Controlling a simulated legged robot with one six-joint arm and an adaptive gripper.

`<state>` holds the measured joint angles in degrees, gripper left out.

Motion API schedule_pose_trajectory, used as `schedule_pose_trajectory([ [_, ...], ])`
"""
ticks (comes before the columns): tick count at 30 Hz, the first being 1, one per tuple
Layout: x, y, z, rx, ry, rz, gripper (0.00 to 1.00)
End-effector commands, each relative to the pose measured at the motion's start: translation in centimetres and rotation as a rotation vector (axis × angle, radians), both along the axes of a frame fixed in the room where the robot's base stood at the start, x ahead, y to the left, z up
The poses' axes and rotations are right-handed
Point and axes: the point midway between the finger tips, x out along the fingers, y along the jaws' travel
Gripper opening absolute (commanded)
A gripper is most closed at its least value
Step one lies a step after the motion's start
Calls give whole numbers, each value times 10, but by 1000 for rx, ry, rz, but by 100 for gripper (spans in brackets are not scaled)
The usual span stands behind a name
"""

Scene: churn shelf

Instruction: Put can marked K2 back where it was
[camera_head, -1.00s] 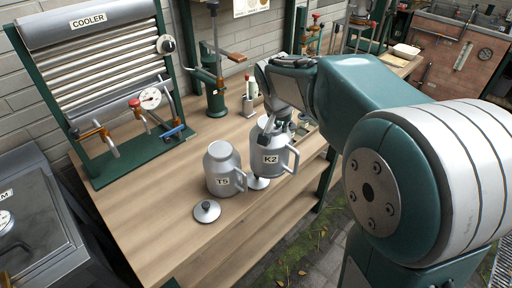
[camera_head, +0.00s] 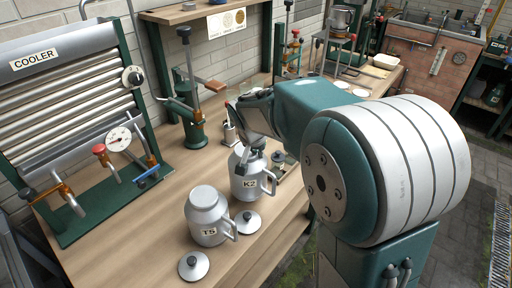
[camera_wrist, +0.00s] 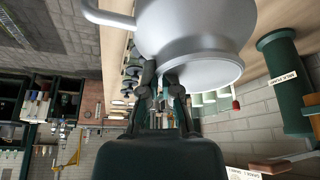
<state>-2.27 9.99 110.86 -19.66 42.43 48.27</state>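The can marked K2 (camera_head: 252,184) is grey metal with a side handle, upright at the bench's right edge. I cannot tell whether its base touches the bench. My gripper (camera_head: 251,150) is above it, partly hidden by my arm. In the wrist view, the K2 can (camera_wrist: 195,35) fills the top and my gripper's fingers (camera_wrist: 160,72) close at its rim; its label is out of sight. The similar can marked T5 (camera_head: 207,217) stands in front of it to the left. One lid (camera_head: 248,221) lies between the cans and the near edge, another (camera_head: 194,264) in front of T5.
The cooler (camera_head: 70,95) with gauge and taps stands at the left. Small items (camera_head: 284,163) lie close beside K2 on the right. Bare bench top (camera_head: 130,200) shows left of T5.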

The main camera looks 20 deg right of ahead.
Motion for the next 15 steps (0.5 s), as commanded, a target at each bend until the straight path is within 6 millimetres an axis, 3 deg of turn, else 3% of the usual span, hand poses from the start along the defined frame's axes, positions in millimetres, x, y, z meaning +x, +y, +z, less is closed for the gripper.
schedule_pose_trajectory([
  [5,1,0,-8,1,-7,0,0],
  [15,1,0,-41,1,-7,0,0],
])
